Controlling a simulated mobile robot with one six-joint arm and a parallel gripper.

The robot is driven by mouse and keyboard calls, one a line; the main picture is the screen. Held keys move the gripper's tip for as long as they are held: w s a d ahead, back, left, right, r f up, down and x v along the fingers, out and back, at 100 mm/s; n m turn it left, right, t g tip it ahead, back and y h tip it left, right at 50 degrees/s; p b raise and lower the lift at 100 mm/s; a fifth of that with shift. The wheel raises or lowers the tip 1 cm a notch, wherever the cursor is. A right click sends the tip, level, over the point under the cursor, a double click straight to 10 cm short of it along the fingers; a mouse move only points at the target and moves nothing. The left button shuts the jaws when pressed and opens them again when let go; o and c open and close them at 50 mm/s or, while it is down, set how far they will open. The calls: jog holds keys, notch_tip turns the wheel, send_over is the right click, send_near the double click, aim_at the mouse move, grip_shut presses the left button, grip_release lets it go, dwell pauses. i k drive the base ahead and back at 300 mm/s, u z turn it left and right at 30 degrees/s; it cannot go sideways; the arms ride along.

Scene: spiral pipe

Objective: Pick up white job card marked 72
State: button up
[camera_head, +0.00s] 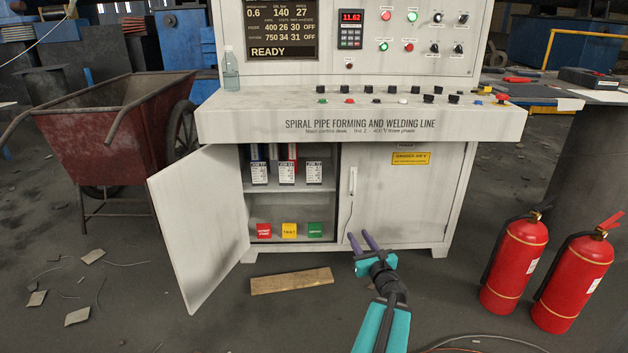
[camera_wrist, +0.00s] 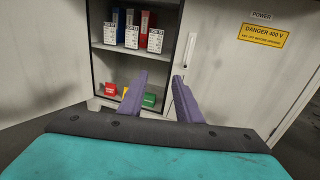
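Three white job cards stand in a row on the upper shelf of the open cabinet: a left card (camera_head: 259,173), a middle card (camera_head: 286,173) and a right card (camera_head: 314,172). They also show in the wrist view as left (camera_wrist: 110,34), middle (camera_wrist: 131,37) and right (camera_wrist: 155,40). Their print is too small to tell which is marked 72. My gripper (camera_head: 361,240) has two purple fingers, apart and empty, in front of the cabinet's closed right door and lower than the cards. In the wrist view, my gripper (camera_wrist: 159,80) partly covers the lower shelf.
The left cabinet door (camera_head: 198,222) stands open. Red (camera_head: 264,230), yellow (camera_head: 289,230) and green (camera_head: 315,230) blocks sit on the lower shelf. A wooden board (camera_head: 291,281) lies on the floor before the cabinet. Two fire extinguishers (camera_head: 515,265) (camera_head: 573,280) stand at right.

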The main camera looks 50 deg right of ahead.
aim_at(313, 167)
jog(key=z, duration=0.45)
jog(key=i, duration=1.65)
